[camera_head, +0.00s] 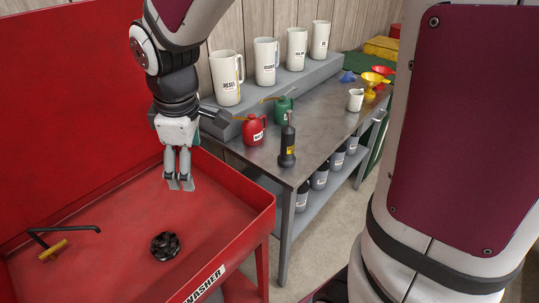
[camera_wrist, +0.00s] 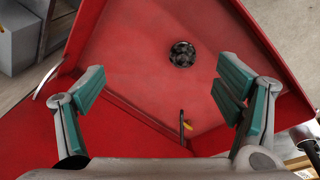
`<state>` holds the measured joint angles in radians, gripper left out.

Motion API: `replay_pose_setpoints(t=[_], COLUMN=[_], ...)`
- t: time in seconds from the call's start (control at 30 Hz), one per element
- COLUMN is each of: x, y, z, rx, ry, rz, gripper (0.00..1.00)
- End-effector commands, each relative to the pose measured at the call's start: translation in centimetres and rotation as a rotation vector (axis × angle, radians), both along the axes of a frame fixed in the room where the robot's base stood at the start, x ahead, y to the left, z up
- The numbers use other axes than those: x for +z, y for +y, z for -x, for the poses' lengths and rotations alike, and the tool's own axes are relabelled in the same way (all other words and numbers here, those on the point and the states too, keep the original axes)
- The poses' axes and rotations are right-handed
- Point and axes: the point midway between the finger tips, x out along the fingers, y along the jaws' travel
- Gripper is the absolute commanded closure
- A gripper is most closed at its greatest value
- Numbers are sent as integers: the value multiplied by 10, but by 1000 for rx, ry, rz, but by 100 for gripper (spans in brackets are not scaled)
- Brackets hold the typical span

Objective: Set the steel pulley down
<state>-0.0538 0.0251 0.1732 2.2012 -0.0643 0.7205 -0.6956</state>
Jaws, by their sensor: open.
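A dark, round, lobed metal part (camera_head: 165,246) lies on the floor of the red washer basin (camera_head: 105,215). It looks like the steel pulley, though its dark finish makes that hard to confirm. It also shows in the wrist view (camera_wrist: 182,54), beyond the fingers and apart from them. My gripper (camera_head: 179,183) hangs fingers down over the back right part of the basin, above and behind the part. In the wrist view my gripper (camera_wrist: 162,88) has its fingers wide apart with nothing between them.
A bent black spout with a yellow piece (camera_head: 52,250) stands at the basin's left. Right of the basin, a steel bench (camera_head: 310,140) holds a red can (camera_head: 254,130), a green can (camera_head: 284,109), a dark bottle (camera_head: 287,145) and several white jugs. The basin rim is raised.

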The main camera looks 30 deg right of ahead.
Motion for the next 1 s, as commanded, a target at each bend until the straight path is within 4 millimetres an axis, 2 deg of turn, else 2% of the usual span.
replay_pose_setpoints(t=[0.03, 0.2, 0.4, 0.53, 0.7, 1.0], x=[18, 56, 82, 88, 89, 89], y=[-11, -40, -66, -75, -81, -81], z=[13, 60, 120, 150, 171, 175], rx=[-77, -343, -641, -792, -899, -922], ry=[-29, -99, -173, -204, -222, -224], rz=[-9, -61, -160, -227, -282, -293], gripper=[15, 15, 15, 15, 15, 15])
